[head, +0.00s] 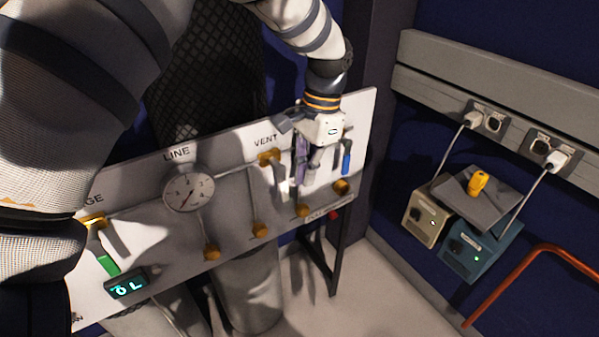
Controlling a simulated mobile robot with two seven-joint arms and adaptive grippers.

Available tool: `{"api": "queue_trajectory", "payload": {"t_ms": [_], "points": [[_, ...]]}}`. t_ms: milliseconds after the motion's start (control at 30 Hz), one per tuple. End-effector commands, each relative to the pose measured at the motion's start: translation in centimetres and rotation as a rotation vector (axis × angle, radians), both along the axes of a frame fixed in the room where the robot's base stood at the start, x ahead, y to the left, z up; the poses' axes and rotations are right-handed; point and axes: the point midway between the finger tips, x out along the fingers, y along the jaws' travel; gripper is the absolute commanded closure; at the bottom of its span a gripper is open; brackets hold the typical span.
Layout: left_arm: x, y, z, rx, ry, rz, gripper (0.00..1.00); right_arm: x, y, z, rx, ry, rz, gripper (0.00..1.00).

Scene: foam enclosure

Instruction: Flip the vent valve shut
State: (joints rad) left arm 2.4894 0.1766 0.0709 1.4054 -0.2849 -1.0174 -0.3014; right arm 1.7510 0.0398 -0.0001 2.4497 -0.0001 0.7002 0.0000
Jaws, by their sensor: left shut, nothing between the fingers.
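The vent valve's gold body (268,157) sits on the grey panel just below the VENT label. A purple handle (301,165) hangs down to its right, partly hidden by my gripper; I cannot tell for sure that it belongs to the vent valve. My left gripper (311,174) reaches down from above in front of the panel, right of the VENT label. Its fingers are shut with nothing between them, close beside the purple handle. Whether they touch it is not clear. My right gripper is not in view.
The panel (225,230) also carries a round gauge (188,189), a green handle (108,264), a blue handle (346,163), a small display (126,285) and several gold knobs. At right are two boxes with cords, a shelf with a yellow object (478,182), and an orange pipe (510,272).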

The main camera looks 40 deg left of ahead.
Motion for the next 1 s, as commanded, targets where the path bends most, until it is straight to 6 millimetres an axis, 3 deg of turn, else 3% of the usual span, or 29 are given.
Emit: {"api": "queue_trajectory", "payload": {"t_ms": [167, 467, 600, 1000], "points": [[-1.0, 0.4, 0.1, -0.001, -0.001, 0.000, 1.00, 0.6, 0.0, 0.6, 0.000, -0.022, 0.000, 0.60], [-1.1, 0.4, -0.3, 0.002, 0.010, -0.001, 1.00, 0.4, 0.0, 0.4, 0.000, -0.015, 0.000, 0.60], [-1.5, 0.6, -1.1, 0.036, 0.093, -0.002, 1.00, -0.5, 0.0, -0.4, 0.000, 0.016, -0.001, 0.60], [-1.9, 0.6, -0.8, 0.043, 0.116, 0.001, 1.00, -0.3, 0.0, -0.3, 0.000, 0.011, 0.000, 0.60]]}}
